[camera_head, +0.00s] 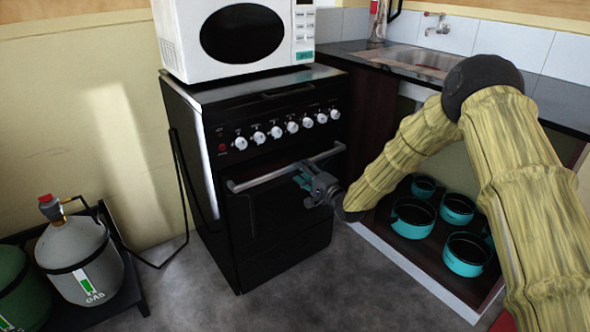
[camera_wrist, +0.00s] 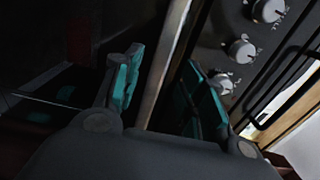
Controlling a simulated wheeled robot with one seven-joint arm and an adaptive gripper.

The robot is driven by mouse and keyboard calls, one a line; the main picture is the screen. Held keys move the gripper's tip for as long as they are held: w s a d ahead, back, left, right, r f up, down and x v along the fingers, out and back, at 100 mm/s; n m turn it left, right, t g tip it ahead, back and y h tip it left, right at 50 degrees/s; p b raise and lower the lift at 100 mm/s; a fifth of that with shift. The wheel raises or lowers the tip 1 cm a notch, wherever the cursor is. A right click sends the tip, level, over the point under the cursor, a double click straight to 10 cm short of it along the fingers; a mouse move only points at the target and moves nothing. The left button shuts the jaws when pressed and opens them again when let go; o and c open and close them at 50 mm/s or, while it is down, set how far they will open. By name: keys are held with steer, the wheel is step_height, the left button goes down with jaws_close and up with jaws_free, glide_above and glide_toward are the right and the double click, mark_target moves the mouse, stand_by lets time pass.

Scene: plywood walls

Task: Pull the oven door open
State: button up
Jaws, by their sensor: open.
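The black oven (camera_head: 262,190) stands against the wall, with a row of white knobs above its door. The oven door (camera_head: 285,212) looks shut. Its silver bar handle (camera_head: 285,168) runs across the top of the door. My gripper (camera_head: 303,178) is at the right half of the handle, with teal fingertips close to the bar. In the wrist view, the handle (camera_wrist: 165,65) passes between the two open fingers (camera_wrist: 160,95). I cannot tell whether either finger touches it.
A white microwave (camera_head: 240,38) sits on the oven. Gas cylinders (camera_head: 80,255) stand at the left. At the right, teal pots (camera_head: 412,218) fill a low open shelf under the counter with a sink (camera_head: 415,60). The floor (camera_head: 270,300) before the oven is clear.

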mark_target(295, 169)
steer(key=shift+b+x, duration=0.4)
steer(key=shift+x, duration=2)
jaws_close()
